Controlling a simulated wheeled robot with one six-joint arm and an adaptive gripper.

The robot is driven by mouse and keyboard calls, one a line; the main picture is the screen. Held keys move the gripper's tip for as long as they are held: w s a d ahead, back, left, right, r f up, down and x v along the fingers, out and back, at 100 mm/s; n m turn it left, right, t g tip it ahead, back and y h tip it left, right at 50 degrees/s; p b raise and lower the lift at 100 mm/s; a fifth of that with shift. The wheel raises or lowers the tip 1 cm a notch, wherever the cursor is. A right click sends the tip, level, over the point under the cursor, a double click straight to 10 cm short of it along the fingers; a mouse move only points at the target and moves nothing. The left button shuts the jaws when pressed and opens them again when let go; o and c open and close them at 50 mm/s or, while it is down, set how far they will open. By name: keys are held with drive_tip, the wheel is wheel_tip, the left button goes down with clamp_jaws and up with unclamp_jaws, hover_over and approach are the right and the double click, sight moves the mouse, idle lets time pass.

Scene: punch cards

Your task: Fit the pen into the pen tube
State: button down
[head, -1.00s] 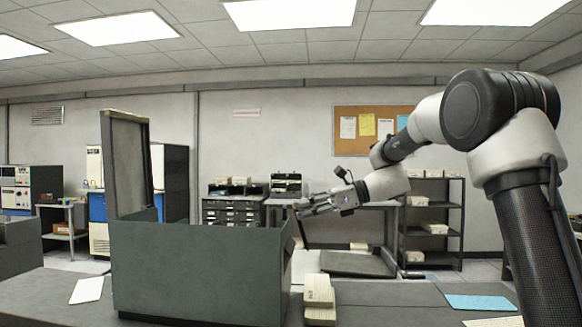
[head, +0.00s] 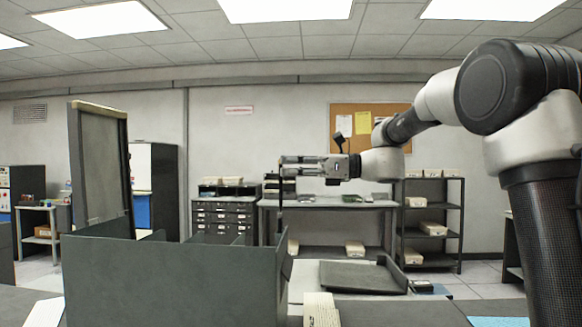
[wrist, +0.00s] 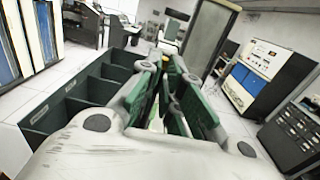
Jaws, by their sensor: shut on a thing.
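My gripper (head: 284,165) is level and shut on a thin dark pen (head: 280,205), which hangs about upright below the fingers in the head view. The pen's lower end is close to the right end of a grey-green box (head: 170,285); whether it is over the box or behind it I cannot tell. In the wrist view, my gripper (wrist: 168,75) shows its green-padded fingers close together, and the pen cannot be clearly made out between them. I cannot pick out the pen tube in either view.
The box has a tall raised panel (head: 98,165) at its left. The wrist view shows its open compartments (wrist: 95,100) left of the fingers. Cream card stacks (head: 320,310) lie right of the box. A dark tray (head: 362,277) lies behind them.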

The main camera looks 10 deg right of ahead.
drive_tip(key=shift+f, duration=0.15)
drive_tip(key=shift+s+d+f+t, duration=0.1)
drive_tip(key=shift+f+t, duration=0.2)
drive_tip(key=shift+f, duration=1.25)
drive_tip(key=shift+f, duration=0.1)
wheel_tip(320, 180, down, 8)
idle(1.2)
drive_tip(key=shift+f, duration=0.1)
drive_tip(key=c, duration=1.5)
unclamp_jaws()
